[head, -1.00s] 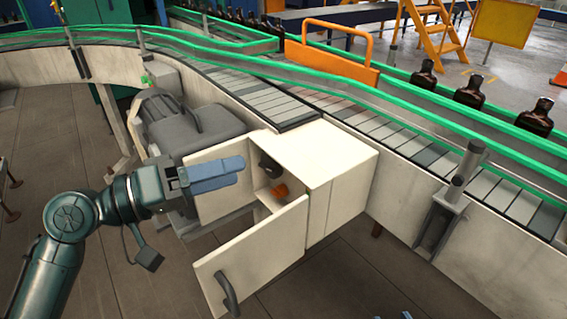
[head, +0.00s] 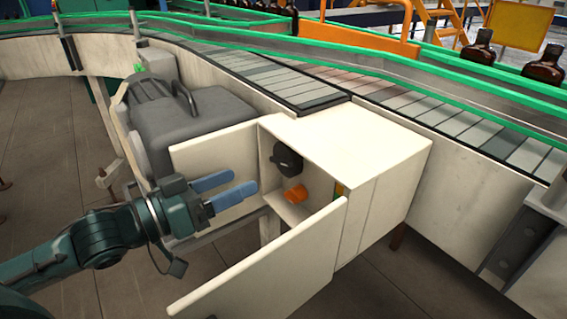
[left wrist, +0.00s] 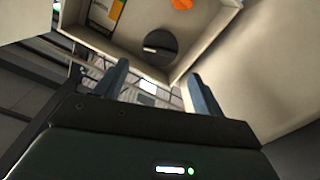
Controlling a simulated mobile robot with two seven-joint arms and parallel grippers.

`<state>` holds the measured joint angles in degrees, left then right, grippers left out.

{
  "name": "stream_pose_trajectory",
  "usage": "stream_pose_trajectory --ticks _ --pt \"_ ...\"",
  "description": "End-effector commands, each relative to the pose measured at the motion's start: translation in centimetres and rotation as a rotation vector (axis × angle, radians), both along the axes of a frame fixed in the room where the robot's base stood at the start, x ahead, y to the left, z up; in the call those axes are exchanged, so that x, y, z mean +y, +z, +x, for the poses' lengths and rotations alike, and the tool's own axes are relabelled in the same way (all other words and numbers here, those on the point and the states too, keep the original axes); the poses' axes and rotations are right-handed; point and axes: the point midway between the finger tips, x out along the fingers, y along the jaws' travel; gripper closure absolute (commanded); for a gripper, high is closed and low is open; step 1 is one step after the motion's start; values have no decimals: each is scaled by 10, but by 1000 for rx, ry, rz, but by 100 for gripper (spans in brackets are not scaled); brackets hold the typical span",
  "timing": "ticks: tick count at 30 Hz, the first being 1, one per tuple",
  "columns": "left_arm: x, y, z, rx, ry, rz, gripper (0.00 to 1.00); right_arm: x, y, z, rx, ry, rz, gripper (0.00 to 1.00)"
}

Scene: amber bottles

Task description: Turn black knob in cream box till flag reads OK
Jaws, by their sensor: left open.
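The cream box (head: 365,135) stands beside the conveyor with its open side facing left. Inside, the black knob (head: 287,158) sits on the back wall, above an orange part (head: 296,194). The left wrist view shows the knob as a dark round disc (left wrist: 160,42) with a pale mark. A green, yellow and white panel (left wrist: 107,12) shows there at the box's wall; I cannot read any flag. My left gripper (head: 246,182) is open and empty, its blue fingers pointing at the opening, short of and apart from the knob. My right gripper is not in view.
Two cream door panels stand open, one behind my left gripper (head: 215,150) and one in front (head: 265,265). A grey motor housing (head: 185,125) is behind. The conveyor (head: 270,80) with green rails runs beyond the box; brown bottles (head: 545,66) stand at far right.

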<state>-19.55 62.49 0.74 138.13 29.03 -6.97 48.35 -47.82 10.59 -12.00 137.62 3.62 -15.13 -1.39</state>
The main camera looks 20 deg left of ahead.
Motion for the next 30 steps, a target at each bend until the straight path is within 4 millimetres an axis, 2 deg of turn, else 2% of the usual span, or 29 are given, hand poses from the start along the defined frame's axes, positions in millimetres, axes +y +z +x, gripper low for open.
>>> stream_pose_trajectory --ticks 11,24,30 --pt "-21 1 29 -1 2 -4 31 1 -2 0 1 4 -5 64" --pt "-56 1 73 -1 2 -2 31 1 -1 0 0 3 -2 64" --pt "-65 0 83 0 1 0 31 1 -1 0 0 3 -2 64"
